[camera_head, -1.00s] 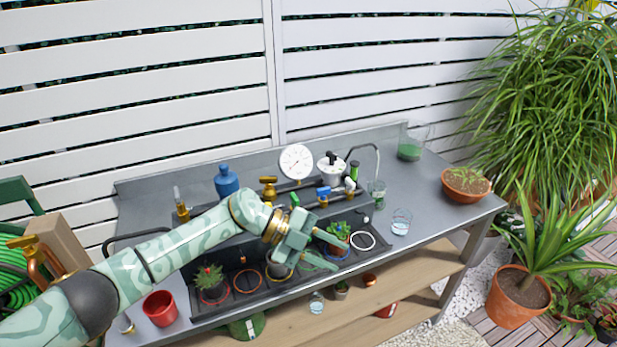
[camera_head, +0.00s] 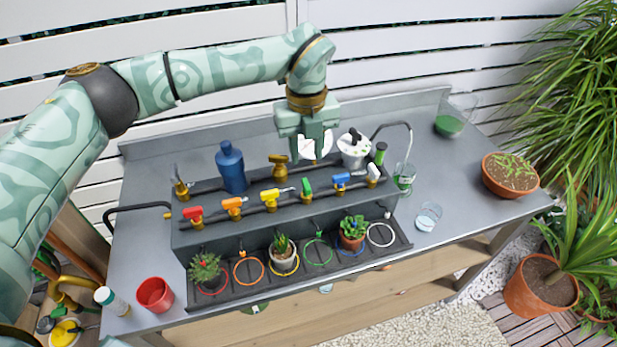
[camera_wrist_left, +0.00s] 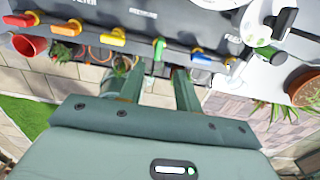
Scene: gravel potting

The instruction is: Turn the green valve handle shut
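The green valve handle (camera_head: 307,186) sits on the row of valves along the raised bench step, between the yellow handle (camera_head: 270,195) and the blue handle (camera_head: 341,179). It looks upright, while its neighbours point sideways. My left gripper (camera_head: 314,150) is above and behind it, pointing down, apart from it and holding nothing. In the left wrist view the gripper's two fingers (camera_wrist_left: 159,75) stand apart, and the green handle (camera_wrist_left: 158,48) shows beyond the gap between them. My right gripper is not in view.
Red (camera_head: 193,213), orange (camera_head: 232,203) and white (camera_head: 373,171) handles share the row. A blue bottle (camera_head: 231,167), brass valve (camera_head: 280,168) and white lidded pot (camera_head: 354,148) stand behind. Potted plants stand in the black tray (camera_head: 222,300) in front. The bench's right side has free room.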

